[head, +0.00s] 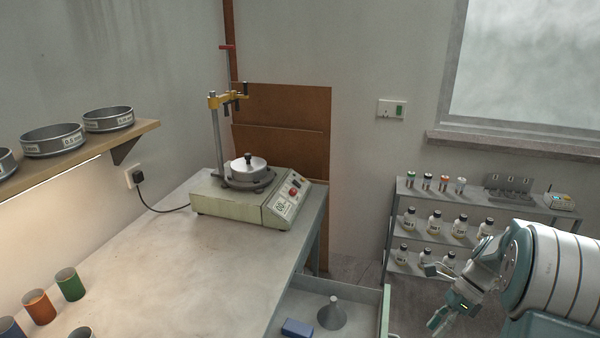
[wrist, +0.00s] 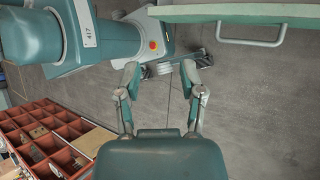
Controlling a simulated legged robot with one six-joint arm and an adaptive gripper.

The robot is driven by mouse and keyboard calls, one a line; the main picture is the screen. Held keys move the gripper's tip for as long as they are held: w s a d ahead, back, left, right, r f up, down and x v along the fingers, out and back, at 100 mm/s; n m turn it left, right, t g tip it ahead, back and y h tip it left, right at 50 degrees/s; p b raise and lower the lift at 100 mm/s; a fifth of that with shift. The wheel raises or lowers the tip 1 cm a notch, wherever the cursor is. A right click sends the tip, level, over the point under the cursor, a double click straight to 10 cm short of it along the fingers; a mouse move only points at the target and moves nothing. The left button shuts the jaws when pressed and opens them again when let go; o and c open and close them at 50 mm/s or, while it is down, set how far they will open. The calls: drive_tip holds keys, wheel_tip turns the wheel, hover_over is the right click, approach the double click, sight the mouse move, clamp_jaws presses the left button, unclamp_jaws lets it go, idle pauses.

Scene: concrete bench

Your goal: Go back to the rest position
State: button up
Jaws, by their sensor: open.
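My gripper (head: 436,296) is at the lower right of the head view, in front of the lower part of the bottle rack and to the right of the open drawer. Its two fingers are spread apart. The wrist view shows my gripper (wrist: 160,70) open, with nothing held between the fingers and grey floor beyond them. Parts of my own body show past the fingertips at the top of that view.
An open drawer (head: 384,312) holds a grey funnel (head: 332,314) and a blue block (head: 297,327). A metal rack (head: 400,228) of bottles stands behind my arm. A sieve shaker (head: 240,205) sits on the bench (head: 160,262). A red compartment tray (wrist: 40,125) shows lower left in the wrist view.

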drive_tip(key=s+a+r+n+t+h, duration=0.7)
drive_tip(key=s+a+r+n, duration=0.8)
drive_tip(key=n, duration=0.7)
drive_tip(key=shift+s+a+r+t, duration=0.4)
drive_tip(key=shift+a+r+t, duration=0.4)
drive_tip(key=shift+a, duration=0.45)
drive_tip(key=shift+f, duration=0.15)
